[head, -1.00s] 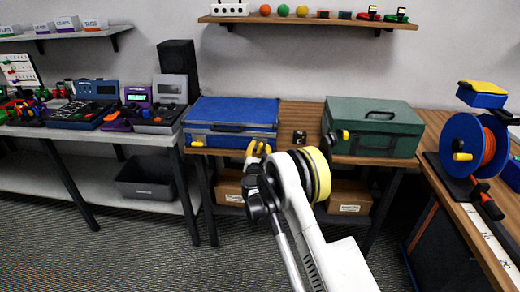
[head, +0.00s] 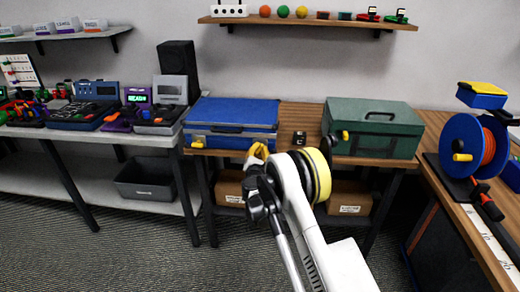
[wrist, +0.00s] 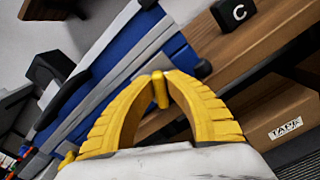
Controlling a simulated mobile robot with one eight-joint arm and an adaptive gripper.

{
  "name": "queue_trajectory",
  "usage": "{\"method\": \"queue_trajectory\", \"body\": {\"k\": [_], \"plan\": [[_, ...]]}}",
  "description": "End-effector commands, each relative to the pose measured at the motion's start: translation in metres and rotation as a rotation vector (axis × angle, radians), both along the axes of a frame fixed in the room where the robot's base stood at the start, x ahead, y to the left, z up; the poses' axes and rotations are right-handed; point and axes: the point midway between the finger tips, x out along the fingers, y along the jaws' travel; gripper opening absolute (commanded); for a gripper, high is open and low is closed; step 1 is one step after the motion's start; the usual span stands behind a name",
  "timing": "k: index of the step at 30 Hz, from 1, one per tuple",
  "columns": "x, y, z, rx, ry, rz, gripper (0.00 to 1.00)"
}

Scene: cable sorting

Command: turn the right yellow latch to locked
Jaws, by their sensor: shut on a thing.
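A blue case (head: 235,112) sits closed on the wooden bench, and its front also shows in the wrist view (wrist: 118,68). Its right yellow latch (wrist: 160,90) is a small upright tab between my fingertips in the wrist view; in the head view my gripper covers it. My gripper (head: 257,150), with yellow ribbed fingers, is shut on this latch at the case's front right. The left yellow latch (head: 198,144) is at the other end of the case front. The latch's exact turn angle is hard to tell.
A green case (head: 370,130) stands to the right, with a small black block marked C (wrist: 238,12) between the cases. Cardboard boxes (head: 348,197) lie under the bench. A blue cable reel (head: 463,145) stands on the right bench, and electronic devices (head: 97,90) on the left.

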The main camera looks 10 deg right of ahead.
Motion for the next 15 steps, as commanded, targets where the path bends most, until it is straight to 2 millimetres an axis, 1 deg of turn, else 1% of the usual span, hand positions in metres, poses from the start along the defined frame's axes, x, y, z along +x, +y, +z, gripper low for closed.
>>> {"method": "queue_trajectory", "body": {"k": [15], "plan": [[-0.0003,-0.0018,-0.0017,0.463,-0.151,0.000,0.00]]}}
